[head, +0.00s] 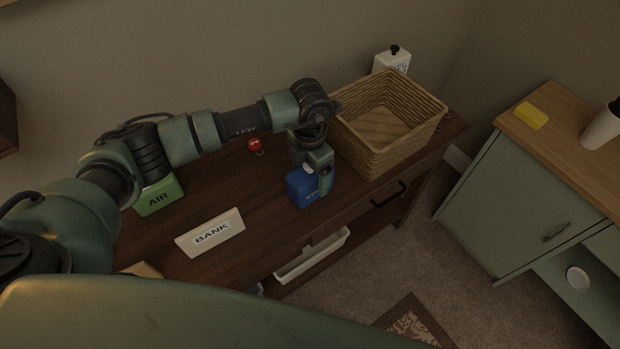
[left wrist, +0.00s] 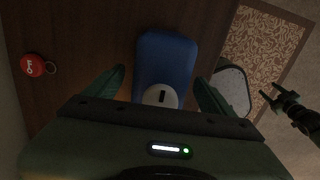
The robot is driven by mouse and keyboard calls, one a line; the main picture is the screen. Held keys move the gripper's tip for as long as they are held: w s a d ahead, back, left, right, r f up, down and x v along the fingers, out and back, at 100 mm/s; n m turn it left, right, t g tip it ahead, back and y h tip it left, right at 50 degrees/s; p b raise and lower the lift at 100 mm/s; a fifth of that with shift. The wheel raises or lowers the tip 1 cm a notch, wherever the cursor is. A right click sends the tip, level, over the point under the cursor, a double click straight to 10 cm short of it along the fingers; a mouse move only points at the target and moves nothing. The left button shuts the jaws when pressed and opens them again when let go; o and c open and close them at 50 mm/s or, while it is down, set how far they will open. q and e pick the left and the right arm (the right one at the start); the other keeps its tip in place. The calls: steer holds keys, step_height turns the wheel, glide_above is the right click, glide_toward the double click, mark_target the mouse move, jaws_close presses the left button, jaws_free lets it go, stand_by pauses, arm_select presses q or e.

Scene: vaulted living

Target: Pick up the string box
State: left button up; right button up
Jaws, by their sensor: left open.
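The string box is a blue box (head: 298,190) with a partly hidden white label, near the front edge of the dark wooden table. My left gripper (head: 314,168) is above it, pointing down, and hides part of its top and right side. In the left wrist view the blue box (left wrist: 167,62) lies between the two spread fingers of my left gripper (left wrist: 161,82), with a visible gap on each side. A white round part with a dark slot shows on the box. My right gripper (left wrist: 270,91) shows small and dark at the right of that view.
A wicker basket (head: 369,147) stands close to the right of the box. A red key tag (head: 254,144) lies behind it. A white BANK box (head: 210,233) and green AIR box (head: 159,197) are to the left. A white tray (head: 312,257) sits below the tabletop.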

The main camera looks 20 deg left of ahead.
arm_select(q)
steer(key=c, duration=1.6)
steer(key=shift+r, duration=0.1)
